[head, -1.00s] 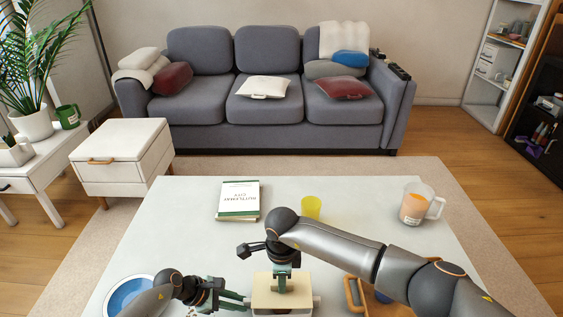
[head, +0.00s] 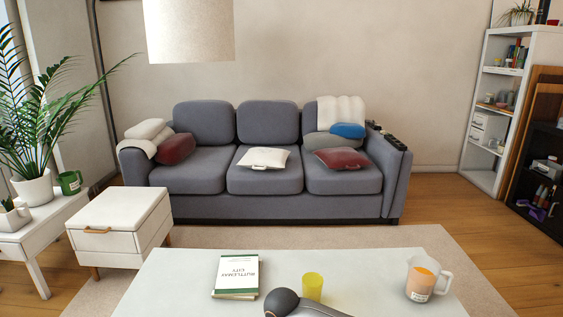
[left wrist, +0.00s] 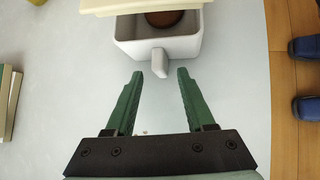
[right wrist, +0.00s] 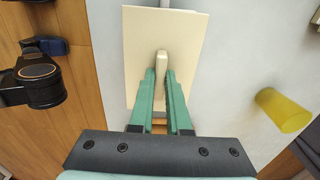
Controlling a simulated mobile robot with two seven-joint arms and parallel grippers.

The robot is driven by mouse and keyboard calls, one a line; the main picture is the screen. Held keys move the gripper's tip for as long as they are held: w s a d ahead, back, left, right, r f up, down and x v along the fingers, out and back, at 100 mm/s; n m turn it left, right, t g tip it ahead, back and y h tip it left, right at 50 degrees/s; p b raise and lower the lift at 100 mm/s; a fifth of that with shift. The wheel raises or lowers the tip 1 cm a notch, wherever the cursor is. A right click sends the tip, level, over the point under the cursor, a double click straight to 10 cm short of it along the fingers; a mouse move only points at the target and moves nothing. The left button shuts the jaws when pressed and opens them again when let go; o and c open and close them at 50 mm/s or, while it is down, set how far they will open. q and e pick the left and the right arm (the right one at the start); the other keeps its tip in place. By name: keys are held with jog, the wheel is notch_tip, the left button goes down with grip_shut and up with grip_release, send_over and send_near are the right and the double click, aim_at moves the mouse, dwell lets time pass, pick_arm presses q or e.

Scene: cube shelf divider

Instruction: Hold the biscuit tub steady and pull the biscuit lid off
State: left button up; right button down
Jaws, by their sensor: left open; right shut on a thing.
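The white biscuit tub (left wrist: 128,48) stands on the table at the top of the left wrist view, with a tab handle (left wrist: 159,64) facing my left gripper and something round and brown inside. My left gripper (left wrist: 160,74) is open; its fingertips lie either side of the tab's line, short of it and apart from the tub. The cream biscuit lid (right wrist: 184,38) shows in the right wrist view, its upright handle (right wrist: 161,62) held in my shut right gripper (right wrist: 161,76). The lid's edge (left wrist: 125,6) overhangs the tub with an opening visible below. The head view shows neither gripper.
A yellow cup (right wrist: 284,110) stands beside the lid, with clear table between; the cup also shows in the head view (head: 312,287). A book (head: 237,277) and a jug (head: 421,281) are on the table (head: 180,270).

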pick_arm(q)
jog(key=v, duration=1.1)
jog(key=shift+a+r, duration=0.25)
jog(key=shift+a, duration=0.05)
jog(key=shift+s, duration=0.1)
